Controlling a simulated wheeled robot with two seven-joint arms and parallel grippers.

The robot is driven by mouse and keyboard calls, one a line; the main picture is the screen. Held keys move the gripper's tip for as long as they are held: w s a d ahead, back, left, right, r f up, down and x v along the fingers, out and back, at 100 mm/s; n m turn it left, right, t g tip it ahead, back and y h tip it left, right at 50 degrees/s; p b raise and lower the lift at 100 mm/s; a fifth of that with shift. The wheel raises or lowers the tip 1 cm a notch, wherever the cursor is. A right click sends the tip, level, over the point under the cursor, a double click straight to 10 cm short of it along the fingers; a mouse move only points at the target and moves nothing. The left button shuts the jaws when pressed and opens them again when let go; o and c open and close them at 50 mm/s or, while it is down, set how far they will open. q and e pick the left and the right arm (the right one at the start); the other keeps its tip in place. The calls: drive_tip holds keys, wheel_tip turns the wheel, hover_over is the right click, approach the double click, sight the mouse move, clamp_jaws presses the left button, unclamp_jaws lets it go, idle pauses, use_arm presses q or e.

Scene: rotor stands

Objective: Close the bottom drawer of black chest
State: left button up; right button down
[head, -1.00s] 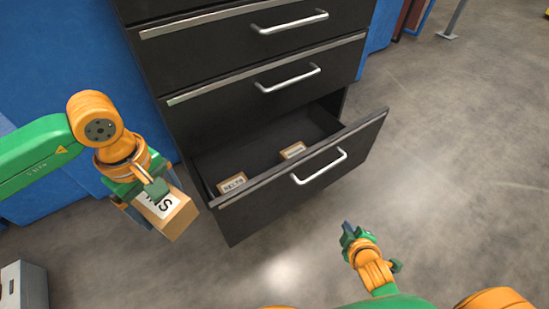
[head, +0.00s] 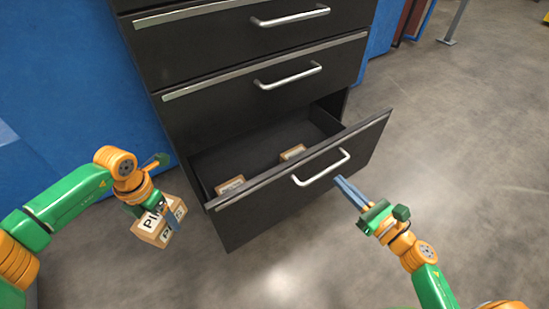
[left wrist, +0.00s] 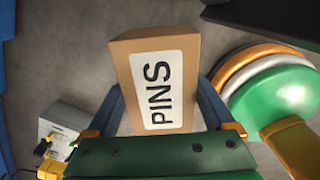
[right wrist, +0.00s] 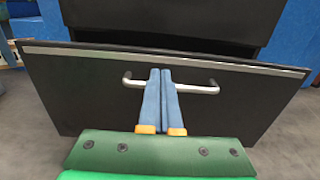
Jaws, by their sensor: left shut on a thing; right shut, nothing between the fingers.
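The black chest (head: 205,117) has its bottom drawer (head: 265,213) pulled open, with two small labelled boxes (head: 292,152) inside. The drawer's silver handle (head: 322,169) is on its front. My right gripper (head: 340,182) is shut and empty, its blue fingers pointing at the drawer front close to the handle. In the right wrist view the fingers (right wrist: 160,72) overlap the handle (right wrist: 198,89); whether they touch it I cannot tell. My left gripper (head: 168,215) is shut on a cardboard box labelled PINS (left wrist: 155,85), held left of the drawer.
The upper drawers (head: 265,75) are shut. Blue panels (head: 70,110) stand left of and behind the chest. The grey floor (head: 450,170) to the right and in front is clear. A post (head: 452,22) stands at the far right.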

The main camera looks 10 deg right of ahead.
sight(312, 154)
use_arm(q)
drive_tip(key=shift+f+b, duration=0.5)
drive_tip(key=shift+f, duration=0.05)
use_arm(e)
drive_tip(key=x, duration=0.9)
